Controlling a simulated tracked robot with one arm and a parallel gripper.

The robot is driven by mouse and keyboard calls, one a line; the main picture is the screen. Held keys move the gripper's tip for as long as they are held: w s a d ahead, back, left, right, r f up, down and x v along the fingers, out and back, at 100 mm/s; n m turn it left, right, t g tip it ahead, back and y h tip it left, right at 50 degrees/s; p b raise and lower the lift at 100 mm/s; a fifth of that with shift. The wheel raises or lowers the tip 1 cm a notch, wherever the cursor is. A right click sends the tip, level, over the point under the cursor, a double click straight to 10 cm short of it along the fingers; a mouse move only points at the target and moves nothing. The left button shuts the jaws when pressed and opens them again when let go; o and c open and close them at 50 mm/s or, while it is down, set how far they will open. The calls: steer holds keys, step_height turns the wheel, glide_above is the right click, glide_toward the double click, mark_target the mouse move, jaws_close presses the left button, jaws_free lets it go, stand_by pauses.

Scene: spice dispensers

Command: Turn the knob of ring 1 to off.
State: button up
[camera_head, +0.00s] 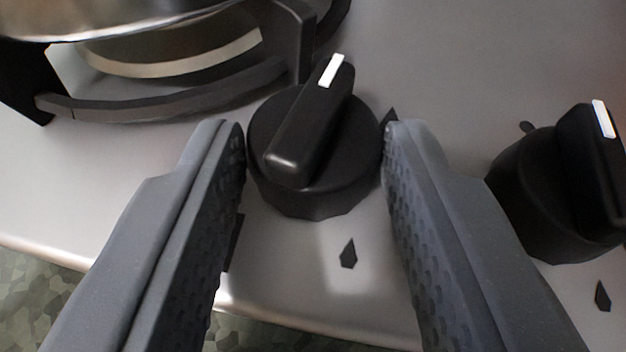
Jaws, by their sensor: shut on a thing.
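A round black knob (330,185) with a raised grip bar stands on the light grey stove top, in the middle of the view. The white mark on its bar points up and slightly right. My gripper (312,138) has one grey ribbed finger on each side of the knob, with the fingertips against its left and right sides. It is shut on this knob's round body. I cannot read any number that tells which ring this knob belongs to.
A second black knob (545,190) stands close to the right of my right finger, its white mark pointing up and slightly left. A shiny metal pot (110,15) sits on a dark burner grate (150,108) at the upper left. The stove's front edge (320,325) runs below the knob.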

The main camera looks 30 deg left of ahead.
steer(key=shift+w+d+r+n+g+y+p, duration=0.15)
steer(key=shift+n+g+y+p, duration=0.45)
steer(key=shift+n+y+p, duration=0.7)
steer(key=shift+p, duration=0.6)
steer(key=o, duration=1)
steer(key=shift+w, duration=0.1)
steer(key=shift+s+d, duration=0.35)
steer(key=shift+d, duration=0.05)
steer(key=b+v, duration=0.1)
steer(key=v, duration=0.3)
steer(key=b+v, duration=0.1)
steer(key=v, duration=0.7)
steer(key=shift+s+d+r+b, duration=0.15)
steer(key=shift+s+r+b, duration=0.05)
steer(key=shift+r+b, duration=0.2)
